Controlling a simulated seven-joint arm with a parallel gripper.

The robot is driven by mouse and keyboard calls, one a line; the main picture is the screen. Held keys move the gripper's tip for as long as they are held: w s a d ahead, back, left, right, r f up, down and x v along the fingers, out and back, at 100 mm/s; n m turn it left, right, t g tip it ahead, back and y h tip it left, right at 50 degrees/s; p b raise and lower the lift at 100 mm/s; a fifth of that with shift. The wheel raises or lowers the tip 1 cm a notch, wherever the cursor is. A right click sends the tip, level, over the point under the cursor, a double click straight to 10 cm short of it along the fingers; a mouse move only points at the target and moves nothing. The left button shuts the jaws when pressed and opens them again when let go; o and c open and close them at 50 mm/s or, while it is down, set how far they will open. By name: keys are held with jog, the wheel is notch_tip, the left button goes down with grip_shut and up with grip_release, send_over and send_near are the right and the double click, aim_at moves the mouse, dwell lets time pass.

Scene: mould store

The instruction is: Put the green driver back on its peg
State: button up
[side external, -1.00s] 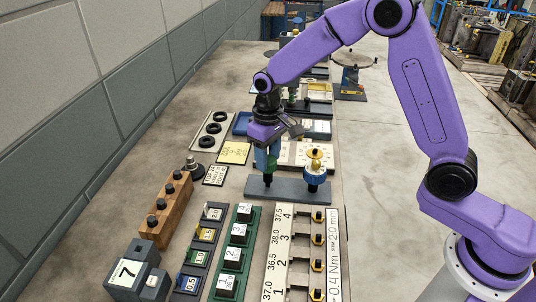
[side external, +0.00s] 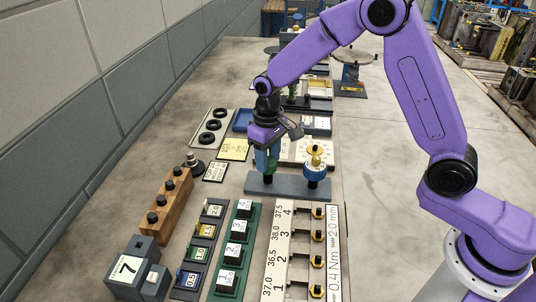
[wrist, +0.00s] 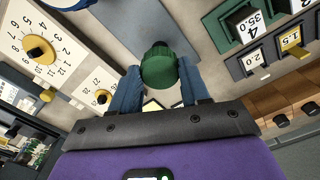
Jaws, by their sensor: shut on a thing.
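The green driver (side external: 271,163) is upright between the fingers of my gripper (side external: 265,158), which is shut on it. A short dark part shows between the driver and the left end of a grey-blue plate (side external: 290,188). I cannot tell whether this is the peg or the driver's lower end, or whether the driver is seated. In the wrist view the driver's round green top (wrist: 158,68) sits between the two blue fingers, with the plate (wrist: 150,22) beyond it. A blue driver with a yellow top (side external: 314,168) stands at the plate's right end.
A wooden block with black knobs (side external: 166,205) stands left. A pale board (side external: 298,150) is close behind the plate. Bare bench shows at the left.

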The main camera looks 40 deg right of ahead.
dwell(0.3)
jog(key=o, duration=1.6)
jog(key=shift+f, duration=0.1)
jog(key=shift+c, duration=0.2)
jog(key=shift+r, duration=3.8)
jog(key=shift+s, duration=0.1)
